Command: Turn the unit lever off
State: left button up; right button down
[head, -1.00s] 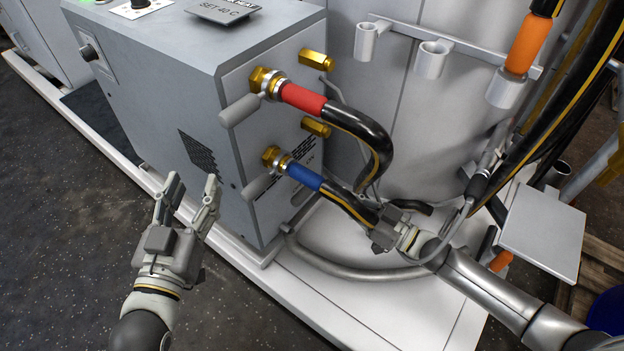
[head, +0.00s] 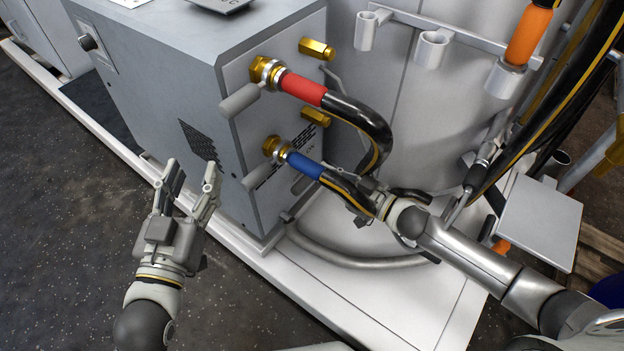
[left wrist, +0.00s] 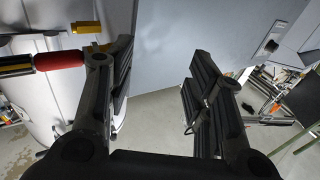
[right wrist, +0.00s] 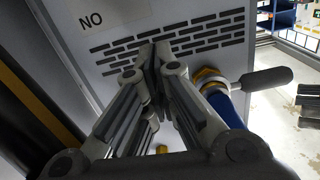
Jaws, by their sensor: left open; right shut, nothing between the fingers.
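The grey unit (head: 150,80) stands on a white base. Grey lever handles sit at its red-hose coupling (head: 240,100) and blue-hose coupling (head: 262,177); I cannot tell which is the unit lever. The right wrist view shows a dark handle (right wrist: 262,80) beside the blue hose (right wrist: 226,108). My right gripper (right wrist: 157,52) is shut and empty, pointing at the slotted vent below a "NO" label. In the head view its fingers are partly hidden by the blue hose. My left gripper (head: 190,182) is open and empty, in front of the unit's left side, apart from it.
The red hose (head: 303,90) and blue hose (head: 305,165) curve down close to my right gripper. Brass fittings (head: 316,49) stick out from the panel. A grey pipe (head: 350,258) runs along the white base. A square grey plate (head: 540,222) stands at right. The floor at left is clear.

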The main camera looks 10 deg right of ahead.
aim_at(306, 181)
pick_arm(q)
jog(key=s+r+t+h+b, duration=0.3)
jog(key=s+r+t, duration=0.3)
jog(key=r, duration=0.6)
jog(key=shift+s+r+t, duration=0.15)
jog(key=shift+s+t, duration=0.05)
jog(key=shift+t, duration=1.1)
pick_arm(e)
jog(key=w+a+f, duration=0.3)
jog(key=f, duration=0.1)
jog(key=shift+a+f, duration=0.1)
jog(key=shift+a, duration=0.05)
pick_arm(q)
jog(key=shift+w+d+f+g, duration=0.1)
jog(key=shift+w+f+g, duration=0.25)
jog(key=shift+w+g, duration=0.1)
pick_arm(e)
jog(key=shift+s+a+f, duration=0.1)
jog(key=shift+s+f, duration=0.05)
jog(key=shift+f, duration=0.45)
jog(key=shift+s, duration=0.1)
